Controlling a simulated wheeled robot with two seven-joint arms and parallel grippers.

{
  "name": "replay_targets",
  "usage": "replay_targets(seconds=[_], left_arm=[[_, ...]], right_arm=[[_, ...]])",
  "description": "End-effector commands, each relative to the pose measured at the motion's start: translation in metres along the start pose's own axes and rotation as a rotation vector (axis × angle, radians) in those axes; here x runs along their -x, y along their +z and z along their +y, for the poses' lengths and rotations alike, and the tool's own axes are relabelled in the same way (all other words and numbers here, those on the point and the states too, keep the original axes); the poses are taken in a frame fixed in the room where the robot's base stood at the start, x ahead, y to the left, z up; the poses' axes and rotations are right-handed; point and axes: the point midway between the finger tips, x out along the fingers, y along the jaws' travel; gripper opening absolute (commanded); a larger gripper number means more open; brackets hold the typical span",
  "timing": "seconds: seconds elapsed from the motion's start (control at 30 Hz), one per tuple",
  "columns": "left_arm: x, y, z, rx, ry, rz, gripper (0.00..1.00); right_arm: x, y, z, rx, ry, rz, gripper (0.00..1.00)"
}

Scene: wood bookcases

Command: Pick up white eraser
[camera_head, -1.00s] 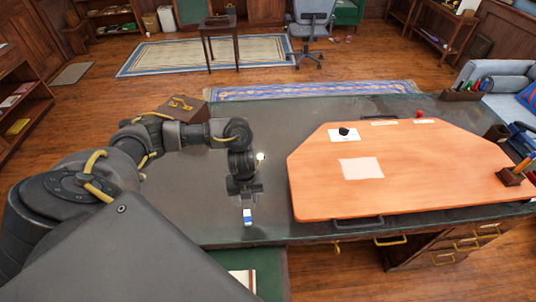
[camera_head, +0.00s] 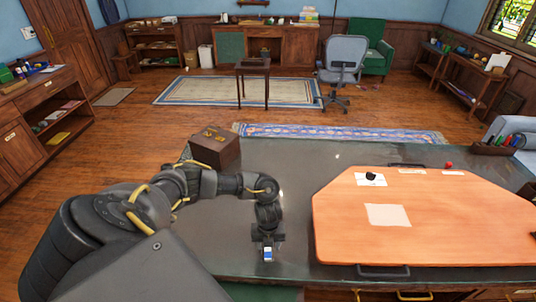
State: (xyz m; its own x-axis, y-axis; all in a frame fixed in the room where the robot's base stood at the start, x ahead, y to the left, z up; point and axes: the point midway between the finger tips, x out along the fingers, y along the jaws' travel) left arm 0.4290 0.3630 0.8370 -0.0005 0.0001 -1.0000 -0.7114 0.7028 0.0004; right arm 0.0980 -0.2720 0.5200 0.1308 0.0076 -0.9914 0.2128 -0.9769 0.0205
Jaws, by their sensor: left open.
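The white eraser (camera_head: 267,254), with a blue band, lies on the dark glossy desk top (camera_head: 300,172) left of the orange board. My left gripper (camera_head: 267,243) points down right at the eraser's far end, with its jaws open. I cannot tell whether the fingers touch the eraser or stand around it. My right gripper is not in view.
A large orange board (camera_head: 430,225) with a handle (camera_head: 383,271) takes up the desk's right side. A wooden box (camera_head: 215,150) stands at the desk's far left corner. A pen holder (camera_head: 497,144) is at the far right. Desk around the gripper is clear.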

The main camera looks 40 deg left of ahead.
Motion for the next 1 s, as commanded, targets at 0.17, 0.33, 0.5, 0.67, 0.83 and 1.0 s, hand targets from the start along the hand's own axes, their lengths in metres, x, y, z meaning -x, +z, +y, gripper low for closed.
replay_targets(seconds=[0.17,0.33,0.5,0.67,0.83,1.0], left_arm=[[-0.025,-0.001,0.001,0.003,0.001,0.002,0.49],[-0.034,-0.001,0.001,0.002,0.0,0.0,0.49],[-0.034,-0.001,0.001,0.001,-0.001,0.0,0.49],[-0.034,-0.001,0.001,0.001,-0.001,0.0,0.29],[-0.034,0.0,0.001,0.002,-0.001,0.0,0.07],[-0.034,0.0,0.001,0.002,-0.001,0.0,0.01]], right_arm=[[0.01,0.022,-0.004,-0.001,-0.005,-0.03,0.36],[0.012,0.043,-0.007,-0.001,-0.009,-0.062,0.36],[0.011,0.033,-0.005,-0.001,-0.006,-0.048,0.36],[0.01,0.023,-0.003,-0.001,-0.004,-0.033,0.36],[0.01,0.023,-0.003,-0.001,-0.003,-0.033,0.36],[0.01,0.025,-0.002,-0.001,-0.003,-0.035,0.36]])
